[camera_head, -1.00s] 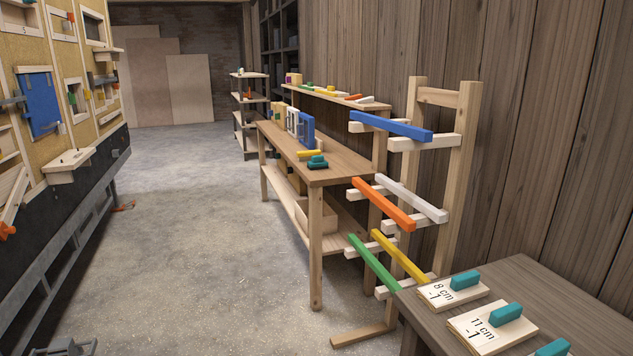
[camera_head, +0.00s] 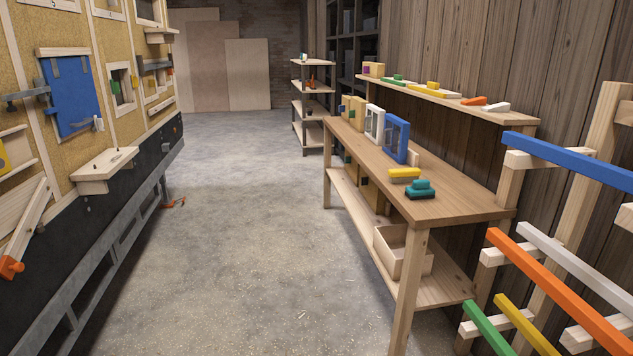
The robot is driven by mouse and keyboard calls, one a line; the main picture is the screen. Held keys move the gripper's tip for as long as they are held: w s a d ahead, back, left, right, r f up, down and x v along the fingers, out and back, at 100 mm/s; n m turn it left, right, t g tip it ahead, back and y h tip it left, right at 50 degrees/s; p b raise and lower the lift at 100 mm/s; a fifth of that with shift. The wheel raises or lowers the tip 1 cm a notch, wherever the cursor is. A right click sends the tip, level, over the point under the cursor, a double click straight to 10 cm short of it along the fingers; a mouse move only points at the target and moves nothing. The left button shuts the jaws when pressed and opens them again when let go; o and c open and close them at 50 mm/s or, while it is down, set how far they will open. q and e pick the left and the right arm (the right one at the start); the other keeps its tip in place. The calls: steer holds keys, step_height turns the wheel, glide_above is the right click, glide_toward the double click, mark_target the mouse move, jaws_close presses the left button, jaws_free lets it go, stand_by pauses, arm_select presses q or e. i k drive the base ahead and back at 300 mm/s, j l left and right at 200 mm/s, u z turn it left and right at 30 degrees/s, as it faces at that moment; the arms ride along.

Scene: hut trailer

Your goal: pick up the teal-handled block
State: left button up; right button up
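A small block with a teal handle (camera_head: 421,186) and a dark base sits on the near end of the wooden workbench (camera_head: 445,208), right of centre. It stands upright, close to the bench's front left edge. A yellow-handled block (camera_head: 404,174) lies just behind it, with a small gap or contact that I cannot tell. Neither of my grippers shows in this view.
Blue (camera_head: 396,139) and white frames stand farther back on the bench. An open wooden box (camera_head: 403,256) is on its lower shelf. A rack of coloured bars (camera_head: 560,290) stands at right, a panelled wall (camera_head: 60,90) at left. The concrete floor (camera_head: 240,230) between is clear.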

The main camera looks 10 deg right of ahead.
mark_target(421, 189)
steer(key=i+z, duration=0.15)
steer(key=i, duration=0.85)
steer(key=i+j+z, duration=0.15)
steer(key=i, duration=0.8)
